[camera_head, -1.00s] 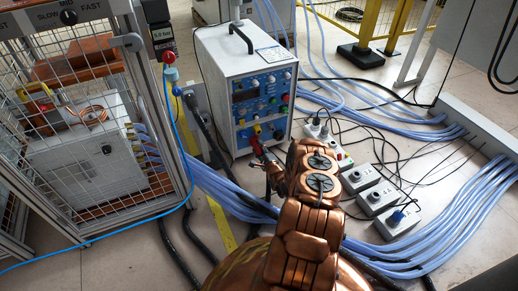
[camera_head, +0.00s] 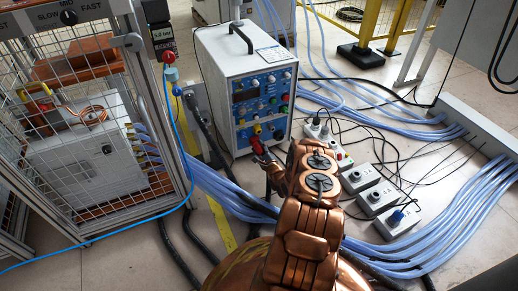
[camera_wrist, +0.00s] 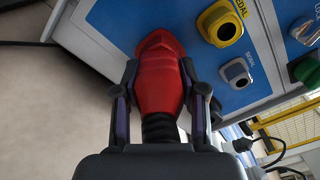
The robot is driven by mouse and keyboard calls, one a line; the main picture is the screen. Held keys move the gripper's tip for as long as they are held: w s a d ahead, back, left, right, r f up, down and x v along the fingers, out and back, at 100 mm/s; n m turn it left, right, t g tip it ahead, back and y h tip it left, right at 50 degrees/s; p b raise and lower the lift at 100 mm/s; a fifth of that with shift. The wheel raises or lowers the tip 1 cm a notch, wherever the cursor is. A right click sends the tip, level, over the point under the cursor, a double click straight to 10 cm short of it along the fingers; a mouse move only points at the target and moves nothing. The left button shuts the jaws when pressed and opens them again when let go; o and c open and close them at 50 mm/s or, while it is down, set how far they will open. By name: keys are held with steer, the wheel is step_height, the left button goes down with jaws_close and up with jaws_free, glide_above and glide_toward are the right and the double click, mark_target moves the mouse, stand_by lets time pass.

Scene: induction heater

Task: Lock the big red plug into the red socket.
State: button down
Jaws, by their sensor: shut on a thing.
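The big red plug (camera_wrist: 160,85) is upright in the wrist view, with its black ribbed cable end toward me. My gripper (camera_wrist: 159,78) is shut on it, one finger on each side. The plug's far end is at the blue front panel (camera_wrist: 195,60) of the white power unit. The red socket is not clearly seen; the plug covers that part of the panel, and I cannot tell how far the plug is in or whether it is locked. In the head view the plug (camera_head: 257,144) shows small at the unit's lower front, with my gripper (camera_head: 266,158) just below it.
A yellow-ringed connector (camera_wrist: 221,23) and a grey one (camera_wrist: 237,74) sit on the panel right of the plug. Several grey pedal boxes (camera_head: 378,198) and blue hoses (camera_head: 400,250) lie on the floor to the right. A mesh cage (camera_head: 85,120) stands at left.

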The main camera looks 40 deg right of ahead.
stand_by(0.3)
steer(key=shift+m, duration=1)
steer(key=c, duration=0.6)
jaws_free()
steer(key=shift+o, duration=0.2)
steer(key=v, duration=1.2)
